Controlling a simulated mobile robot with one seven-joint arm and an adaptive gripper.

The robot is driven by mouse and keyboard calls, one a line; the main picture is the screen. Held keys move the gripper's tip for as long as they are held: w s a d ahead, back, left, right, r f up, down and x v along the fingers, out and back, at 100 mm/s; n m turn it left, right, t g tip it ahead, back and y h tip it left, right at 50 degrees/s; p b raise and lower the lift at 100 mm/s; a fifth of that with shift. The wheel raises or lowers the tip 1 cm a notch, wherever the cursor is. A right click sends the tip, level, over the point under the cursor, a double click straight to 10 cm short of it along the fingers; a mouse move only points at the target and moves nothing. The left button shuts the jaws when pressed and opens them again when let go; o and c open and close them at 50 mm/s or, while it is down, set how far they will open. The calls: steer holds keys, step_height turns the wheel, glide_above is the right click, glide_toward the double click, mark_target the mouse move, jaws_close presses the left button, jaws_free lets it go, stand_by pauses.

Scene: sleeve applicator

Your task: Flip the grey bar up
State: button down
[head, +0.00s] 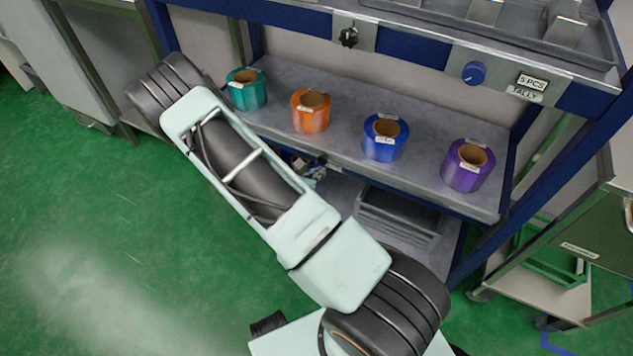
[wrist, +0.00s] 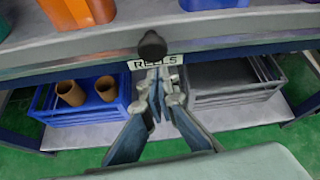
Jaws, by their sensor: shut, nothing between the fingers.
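My gripper (wrist: 160,82) is shut and empty in the wrist view. Its fingertips are in front of the shelf's front edge, overlapping the white REELS label (wrist: 136,64). A round black knob (wrist: 152,45) shows just above the fingertips; I cannot tell if they touch. In the head view my gripper (head: 306,164) is mostly hidden behind my arm, at the shelf's front edge.
Teal (head: 246,88), orange (head: 311,110), blue (head: 385,136) and purple (head: 467,164) reels stand on the grey shelf (head: 345,93). Below it are a blue crate (wrist: 84,123) with brown tubes and a grey crate (wrist: 235,91). A blue knob (head: 473,73) sits on the upper rail.

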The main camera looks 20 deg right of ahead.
steer(key=shift+w+r, duration=0.1)
steer(key=shift+r, duration=0.3)
